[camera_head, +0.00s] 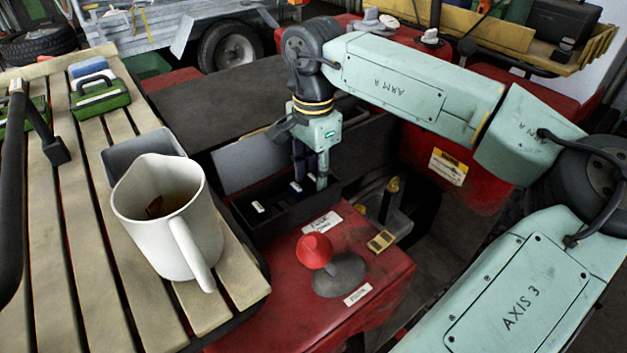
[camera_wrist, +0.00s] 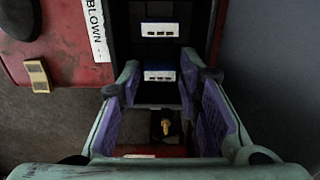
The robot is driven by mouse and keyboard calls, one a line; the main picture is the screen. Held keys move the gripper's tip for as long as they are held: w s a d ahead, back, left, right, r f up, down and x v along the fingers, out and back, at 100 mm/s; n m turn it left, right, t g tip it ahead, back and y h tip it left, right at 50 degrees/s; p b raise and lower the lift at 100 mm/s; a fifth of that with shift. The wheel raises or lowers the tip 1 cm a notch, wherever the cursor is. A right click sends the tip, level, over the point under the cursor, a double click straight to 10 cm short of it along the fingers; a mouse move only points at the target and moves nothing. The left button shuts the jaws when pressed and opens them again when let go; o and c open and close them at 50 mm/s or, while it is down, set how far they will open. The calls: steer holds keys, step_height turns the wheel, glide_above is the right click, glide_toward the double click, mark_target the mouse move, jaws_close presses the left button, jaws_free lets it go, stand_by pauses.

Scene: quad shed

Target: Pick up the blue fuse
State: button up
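In the wrist view, a fuse with a white top and blue edges (camera_wrist: 160,72) stands in the black fuse tray (camera_wrist: 125,30). It lies between the tips of my gripper (camera_wrist: 160,66), with gaps at both sides. A second white-and-blue fuse (camera_wrist: 160,29) stands farther up, outside the fingers. My gripper's purple-padded fingers are spread open. In the head view, my gripper (camera_head: 310,182) points down at the far end of the tray (camera_head: 285,215), where white fuse tops show. Their blue sides are mostly hidden.
A red knob (camera_head: 314,250) stands in front of the tray. A white jug (camera_head: 170,225) and green boxes (camera_head: 99,98) are on the slatted bench at left.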

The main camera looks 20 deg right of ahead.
mark_target(313, 177)
steer(key=shift+f, duration=0.2)
steer(key=shift+c, duration=0.6)
steer(key=shift+c, duration=1.4)
step_height(313, 177, up, 10)
steer(key=b, duration=0.1)
